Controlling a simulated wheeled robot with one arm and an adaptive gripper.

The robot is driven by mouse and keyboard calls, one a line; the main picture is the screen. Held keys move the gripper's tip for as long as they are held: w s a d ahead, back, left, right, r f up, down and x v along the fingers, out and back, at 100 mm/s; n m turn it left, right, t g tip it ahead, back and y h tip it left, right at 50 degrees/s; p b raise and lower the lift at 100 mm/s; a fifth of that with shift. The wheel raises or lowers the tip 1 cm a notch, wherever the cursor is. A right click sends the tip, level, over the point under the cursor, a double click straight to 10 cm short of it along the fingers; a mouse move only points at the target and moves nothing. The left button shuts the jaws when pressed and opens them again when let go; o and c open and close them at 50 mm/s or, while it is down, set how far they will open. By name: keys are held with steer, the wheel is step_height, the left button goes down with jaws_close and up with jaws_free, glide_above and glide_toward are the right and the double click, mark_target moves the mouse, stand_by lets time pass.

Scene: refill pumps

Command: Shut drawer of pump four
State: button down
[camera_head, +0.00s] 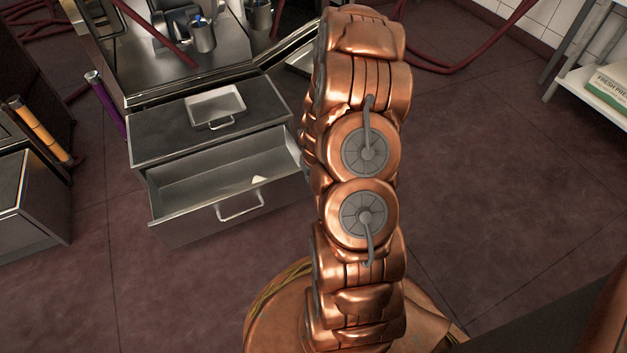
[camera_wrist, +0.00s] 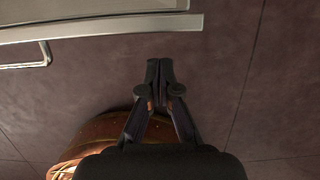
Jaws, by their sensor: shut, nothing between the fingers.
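The metal drawer (camera_head: 200,216) stands pulled out from the counter, left of my arm in the head view. Its bar handle (camera_head: 239,207) is on the front face. A small pale object (camera_head: 259,179) lies inside it. In the wrist view the drawer's front edge (camera_wrist: 100,27) runs across the top left, with the handle (camera_wrist: 28,57) at the far left. My gripper (camera_wrist: 160,64) is shut and empty. In that view its tips appear just below the right part of the drawer's edge, over the floor; I cannot tell the exact gap. My arm hides the gripper in the head view. No pump number is readable.
A shallow metal tray (camera_head: 215,104) sits on the counter above the drawer, with metal cups (camera_head: 203,36) behind. Another cabinet (camera_head: 30,200) stands at the left. A white shelf (camera_head: 597,95) stands at the far right. Floor between is clear. A red hose (camera_head: 470,55) lies behind.

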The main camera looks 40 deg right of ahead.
steer(key=shift+w+d+b, duration=0.15)
steer(key=shift+w+b, duration=0.05)
steer(key=shift+w, duration=0.35)
steer(key=shift+w+d+b, duration=0.15)
steer(key=shift+w, duration=0.4)
steer(key=shift+w+r+p, duration=0.1)
steer(key=shift+r+p, duration=0.05)
steer(key=shift+p, duration=0.2)
